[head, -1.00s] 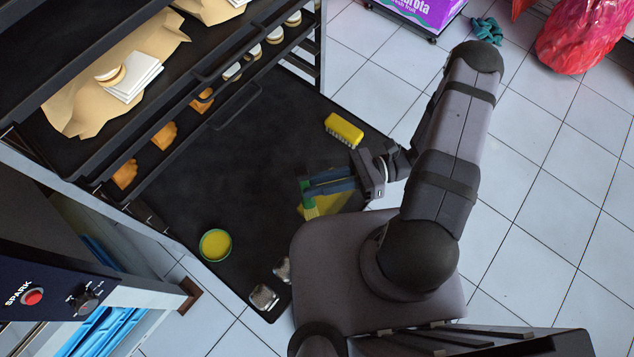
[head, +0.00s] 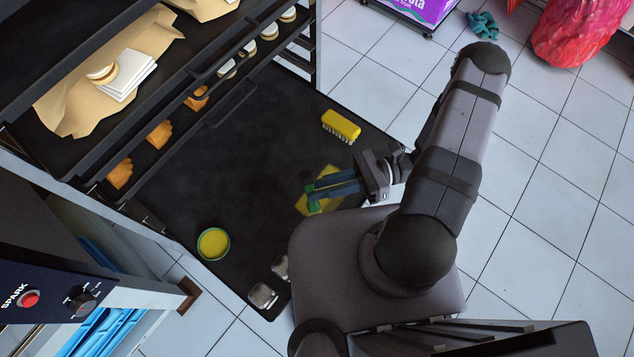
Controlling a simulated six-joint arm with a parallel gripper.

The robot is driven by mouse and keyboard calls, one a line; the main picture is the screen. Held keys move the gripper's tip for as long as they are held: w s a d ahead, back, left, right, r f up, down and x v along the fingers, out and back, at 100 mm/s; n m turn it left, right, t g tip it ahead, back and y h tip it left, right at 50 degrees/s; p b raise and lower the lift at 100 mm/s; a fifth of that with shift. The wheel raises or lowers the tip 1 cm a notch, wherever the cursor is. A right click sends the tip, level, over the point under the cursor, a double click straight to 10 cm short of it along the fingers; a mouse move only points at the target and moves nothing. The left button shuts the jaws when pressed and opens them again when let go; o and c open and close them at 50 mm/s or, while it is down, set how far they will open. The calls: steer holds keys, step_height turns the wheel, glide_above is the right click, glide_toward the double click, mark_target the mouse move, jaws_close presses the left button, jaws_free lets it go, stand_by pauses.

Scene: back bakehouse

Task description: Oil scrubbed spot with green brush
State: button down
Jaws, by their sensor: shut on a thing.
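My gripper (head: 311,190) is low over the right part of the black tray (head: 190,195), its fingers pointing left. It is shut on the green brush (head: 313,207), of which only small green parts show at the fingertips. A yellow cloth or pad (head: 328,204) lies beneath the fingers, partly covered by them. A yellow brush (head: 341,125) with pale bristles lies farther back on the tray. A small green-rimmed bowl with yellow contents, likely oil (head: 213,244), stands at the tray's front left. I cannot make out a distinct scrubbed spot on the dark surface.
Two metal-topped shakers (head: 262,296) stand at the tray's front corner. A rack with trays of pastries (head: 158,134) stands at the left, its shelf edges overhanging the tray. The middle of the tray is clear. Tiled floor (head: 540,215) lies to the right.

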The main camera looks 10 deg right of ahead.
steer(key=shift+m+t, duration=0.3)
steer(key=m+t+h+p, duration=0.1)
steer(key=m+t, duration=0.1)
steer(key=t, duration=0.2)
steer(key=m+t+h+p, duration=0.1)
steer(key=m+t, duration=0.2)
steer(key=t, duration=0.1)
steer(key=r+m+t+h+p, duration=0.1)
steer(key=m+t+p, duration=0.1)
steer(key=m+t, duration=0.1)
steer(key=shift+t, duration=0.7)
steer(key=shift+m+h, duration=0.3)
